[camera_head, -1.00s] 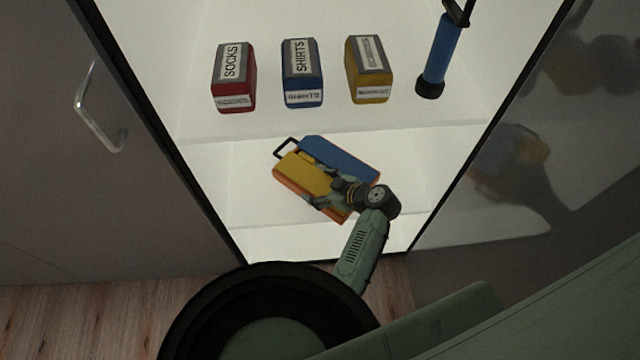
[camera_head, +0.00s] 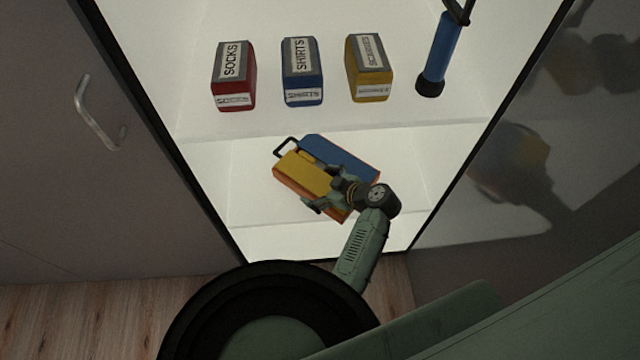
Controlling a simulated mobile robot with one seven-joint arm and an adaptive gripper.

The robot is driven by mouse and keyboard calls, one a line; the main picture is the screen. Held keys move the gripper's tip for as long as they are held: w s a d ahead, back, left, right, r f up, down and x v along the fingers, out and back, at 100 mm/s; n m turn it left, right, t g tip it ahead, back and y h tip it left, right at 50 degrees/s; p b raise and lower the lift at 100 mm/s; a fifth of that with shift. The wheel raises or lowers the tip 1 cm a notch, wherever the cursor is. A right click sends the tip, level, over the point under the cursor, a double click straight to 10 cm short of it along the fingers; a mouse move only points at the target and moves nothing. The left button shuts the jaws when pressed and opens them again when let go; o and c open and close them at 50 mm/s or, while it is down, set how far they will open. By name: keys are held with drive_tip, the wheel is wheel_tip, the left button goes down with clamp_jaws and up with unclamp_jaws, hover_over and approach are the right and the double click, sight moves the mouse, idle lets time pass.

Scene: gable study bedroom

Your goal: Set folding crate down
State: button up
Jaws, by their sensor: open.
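The folding crate (camera_head: 302,172) is a flat folded piece with yellow and blue panels, orange edges and a dark loop handle at its left end. It lies tilted across the picture on the lower white shelf (camera_head: 255,207) of the lit cabinet. My gripper (camera_head: 312,182) is open over the right part of the crate, with its fingers spread across the yellow panel. Whether the fingers touch the crate cannot be told. My wrist hides the crate's right corner.
On the shelf above stand a red SOCKS box (camera_head: 233,78), a blue SHIRTS box (camera_head: 302,72), a yellow box (camera_head: 369,70) and a blue cylinder with a dark base (camera_head: 439,60). A grey door with a metal handle (camera_head: 98,118) is at left, a dark glossy panel (camera_head: 520,170) at right.

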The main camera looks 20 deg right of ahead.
drive_tip(key=shift+s+d+r, duration=0.15)
drive_tip(key=shift+s+r, duration=0.1)
drive_tip(key=shift+s, duration=0.05)
drive_tip(key=b+v, duration=0.2)
drive_tip(key=v, duration=0.9)
drive_tip(key=shift+b, duration=0.3)
drive_tip(key=shift+s+d+r, duration=0.1)
